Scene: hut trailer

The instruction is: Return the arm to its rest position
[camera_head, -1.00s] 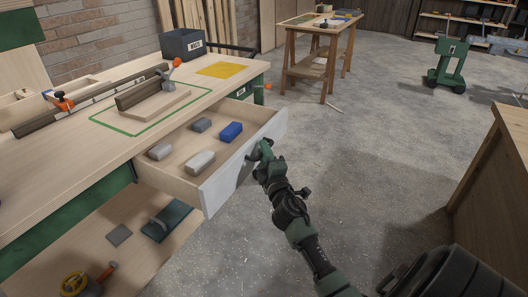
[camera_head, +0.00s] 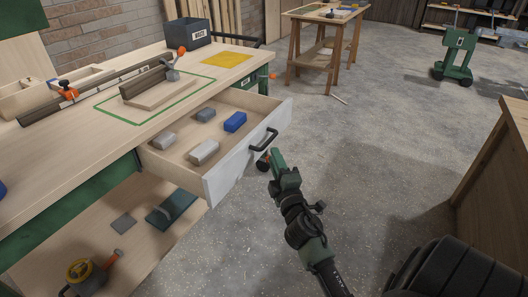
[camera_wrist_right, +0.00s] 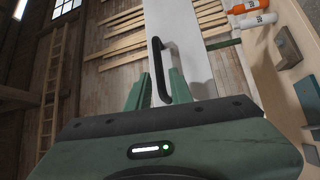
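My right arm reaches up from the bottom of the head view. Its gripper (camera_head: 270,160) is just in front of the open drawer (camera_head: 240,163) and beside its black handle (camera_head: 264,140). In the right wrist view the two green fingers (camera_wrist_right: 160,90) stand apart with nothing held. The handle (camera_wrist_right: 158,68) shows beyond and between them, and the drawer's white front (camera_wrist_right: 185,45) runs up the picture. I see a gap between gripper and handle in the head view. My left gripper is not in view.
The drawer holds a blue block (camera_head: 235,121) and several grey blocks (camera_head: 203,152). The workbench (camera_head: 85,150) is at the left, with a dark bin (camera_head: 187,33) on top. A wooden cabinet (camera_head: 490,180) stands at the right. The concrete floor between (camera_head: 370,140) is clear.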

